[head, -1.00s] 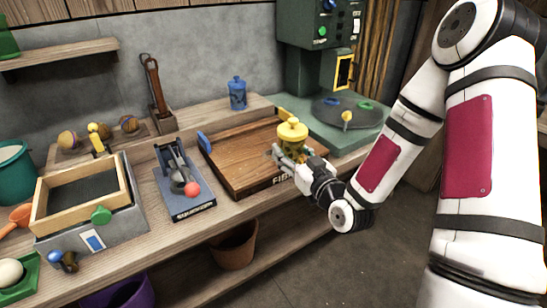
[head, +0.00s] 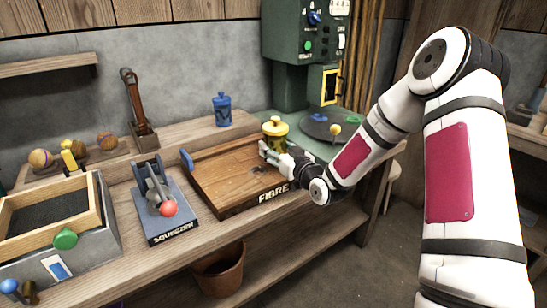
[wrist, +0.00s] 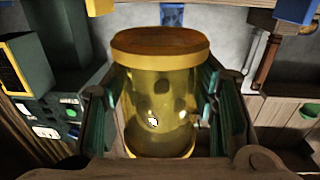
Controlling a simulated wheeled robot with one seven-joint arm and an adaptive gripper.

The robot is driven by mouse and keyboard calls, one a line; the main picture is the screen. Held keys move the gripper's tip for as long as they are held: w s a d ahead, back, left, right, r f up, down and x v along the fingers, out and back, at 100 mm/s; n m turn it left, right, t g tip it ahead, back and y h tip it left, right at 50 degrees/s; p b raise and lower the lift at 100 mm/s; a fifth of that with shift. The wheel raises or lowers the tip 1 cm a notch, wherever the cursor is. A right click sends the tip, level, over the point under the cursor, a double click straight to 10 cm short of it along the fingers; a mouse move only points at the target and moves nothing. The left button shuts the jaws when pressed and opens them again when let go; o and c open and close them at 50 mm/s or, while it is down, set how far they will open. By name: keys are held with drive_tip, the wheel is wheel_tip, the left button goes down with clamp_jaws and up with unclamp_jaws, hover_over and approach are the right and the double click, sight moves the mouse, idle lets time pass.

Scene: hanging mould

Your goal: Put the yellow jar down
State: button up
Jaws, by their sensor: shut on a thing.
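The yellow jar (head: 275,131) has a knobbed yellow lid and a see-through yellow body. It is upright, at the right end of the wooden board marked FIBRE (head: 230,178). In the wrist view the jar (wrist: 158,95) fills the middle, with a finger pad on each side of it. My gripper (head: 272,150) is shut on the jar's body. Whether the jar's base touches a surface is hidden by my gripper in the head view.
A blue jar (head: 222,109) stands on the raised back shelf. The squeezer (head: 170,222) with its red knob is left of the board. A green machine (head: 305,50) with a dark round plate (head: 322,128) stands at the right. A wood-framed box (head: 50,215) is at the left.

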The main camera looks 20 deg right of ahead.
drive_tip(key=shift+w+d+f, duration=0.1)
drive_tip(key=shift+w+d, duration=0.05)
drive_tip(key=shift+w, duration=1.05)
drive_tip(key=shift+f+b, duration=0.65)
drive_tip(key=shift+f, duration=1.05)
drive_tip(key=shift+f, duration=0.15)
drive_tip(key=o, duration=1.5)
drive_tip(key=shift+s, duration=0.15)
drive_tip(key=p+v, duration=0.1)
drive_tip(key=v, duration=1)
drive_tip(key=shift+s+d+p, duration=0.2)
drive_tip(key=shift+s+p, duration=0.15)
